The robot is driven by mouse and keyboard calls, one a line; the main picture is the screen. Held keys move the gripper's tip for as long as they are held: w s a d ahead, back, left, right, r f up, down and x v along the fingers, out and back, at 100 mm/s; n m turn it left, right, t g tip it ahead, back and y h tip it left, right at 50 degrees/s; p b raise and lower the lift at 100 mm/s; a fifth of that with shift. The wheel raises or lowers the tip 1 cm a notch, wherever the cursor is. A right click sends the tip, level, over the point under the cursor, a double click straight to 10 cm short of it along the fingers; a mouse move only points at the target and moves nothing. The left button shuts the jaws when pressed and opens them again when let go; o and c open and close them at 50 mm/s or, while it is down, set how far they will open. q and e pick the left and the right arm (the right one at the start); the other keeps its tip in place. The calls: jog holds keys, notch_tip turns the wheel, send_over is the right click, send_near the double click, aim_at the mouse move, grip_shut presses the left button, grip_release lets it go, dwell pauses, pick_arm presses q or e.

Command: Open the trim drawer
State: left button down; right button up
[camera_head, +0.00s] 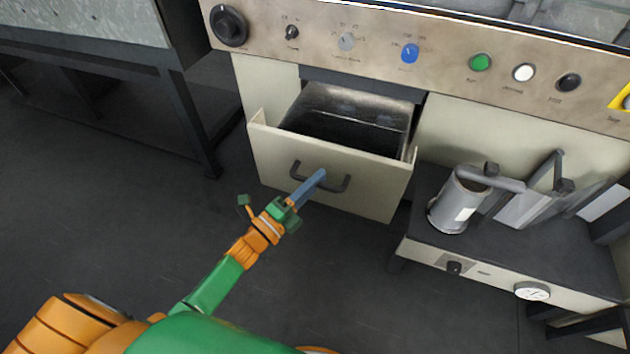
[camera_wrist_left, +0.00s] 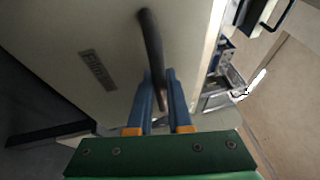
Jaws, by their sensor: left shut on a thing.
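The trim drawer (camera_head: 270,160) is a cream drawer under the control panel. It stands pulled out, and its dark, empty-looking inside shows from above. Its dark bar handle (camera_head: 335,186) is on the front face. My left gripper (camera_head: 318,176) has its blue fingers at the middle of the handle and is shut on it. In the left wrist view the dark handle (camera_wrist_left: 149,45) runs between the two blue fingers (camera_wrist_left: 163,88), and the drawer front (camera_wrist_left: 90,30) fills the upper left with a small label plate. My right gripper is not in view.
The control panel (camera_head: 380,45) with knobs and coloured buttons is above the drawer. A low dark bench (camera_head: 470,250) with a metal cylinder (camera_head: 455,205) stands close on the right. A dark-legged table (camera_head: 185,120) is at the left. The floor before the drawer is clear apart from my arm.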

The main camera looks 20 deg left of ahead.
pick_arm(q)
jog(key=c, duration=0.8)
grip_release()
jog(key=shift+c, duration=0.2)
jog(key=shift+s+a, duration=0.1)
jog(key=v, duration=0.6)
jog(key=shift+s+a+p, duration=0.15)
jog(key=shift+s+p, duration=0.2)
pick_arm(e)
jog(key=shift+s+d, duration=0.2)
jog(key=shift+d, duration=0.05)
